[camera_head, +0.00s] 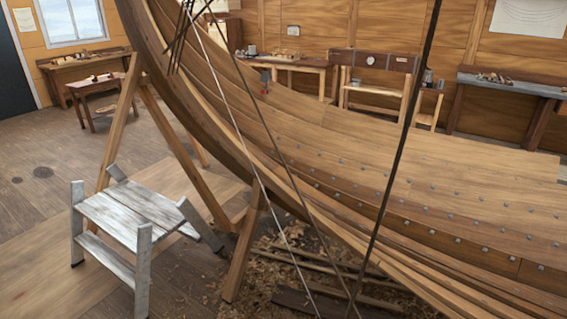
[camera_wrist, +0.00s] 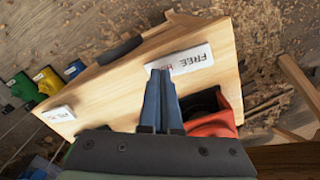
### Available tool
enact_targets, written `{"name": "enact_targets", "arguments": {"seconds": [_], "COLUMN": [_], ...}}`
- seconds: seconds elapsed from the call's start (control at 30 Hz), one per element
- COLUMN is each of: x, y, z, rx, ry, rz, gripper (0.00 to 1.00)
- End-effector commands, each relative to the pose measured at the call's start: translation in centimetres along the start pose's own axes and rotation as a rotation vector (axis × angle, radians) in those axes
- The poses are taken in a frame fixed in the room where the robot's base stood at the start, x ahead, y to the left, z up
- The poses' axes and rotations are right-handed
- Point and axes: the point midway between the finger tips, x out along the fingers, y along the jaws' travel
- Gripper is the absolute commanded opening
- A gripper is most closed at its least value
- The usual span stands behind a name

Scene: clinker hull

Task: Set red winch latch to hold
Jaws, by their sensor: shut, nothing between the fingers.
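In the wrist view my gripper (camera_wrist: 160,73) is shut and empty, its two blue fingers together over a pale wooden board (camera_wrist: 120,80). The fingertips overlap the edge of a white label (camera_wrist: 196,58) that reads "FREE" and then red letters starting with H, the rest hidden. A red part (camera_wrist: 212,125) with a black piece (camera_wrist: 202,102) lies on the board just right of the fingers. It may be the red winch latch; its setting cannot be told. The gripper body hides the board's lower part. My gripper is not in the head view.
A second white label (camera_wrist: 60,114) is at the board's left end. Green (camera_wrist: 22,87), yellow (camera_wrist: 47,80) and blue (camera_wrist: 75,69) items lie beyond it. The head view shows the large wooden hull (camera_head: 350,160), a grey step stool (camera_head: 135,212), dark ropes and benches along the wall.

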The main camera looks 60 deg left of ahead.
Motion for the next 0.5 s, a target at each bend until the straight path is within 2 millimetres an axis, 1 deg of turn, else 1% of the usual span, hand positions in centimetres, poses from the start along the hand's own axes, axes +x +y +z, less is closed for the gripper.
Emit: {"name": "enact_targets", "arguments": {"seconds": [0.03,0.5], "x": [-0.8,-4.5], "y": [0.0,0.0], "z": [0.0,0.0], "rx": [0.0,0.0], "ry": [0.0,0.001], "rz": [0.0,0.0], "gripper": [0.0,0.0]}}
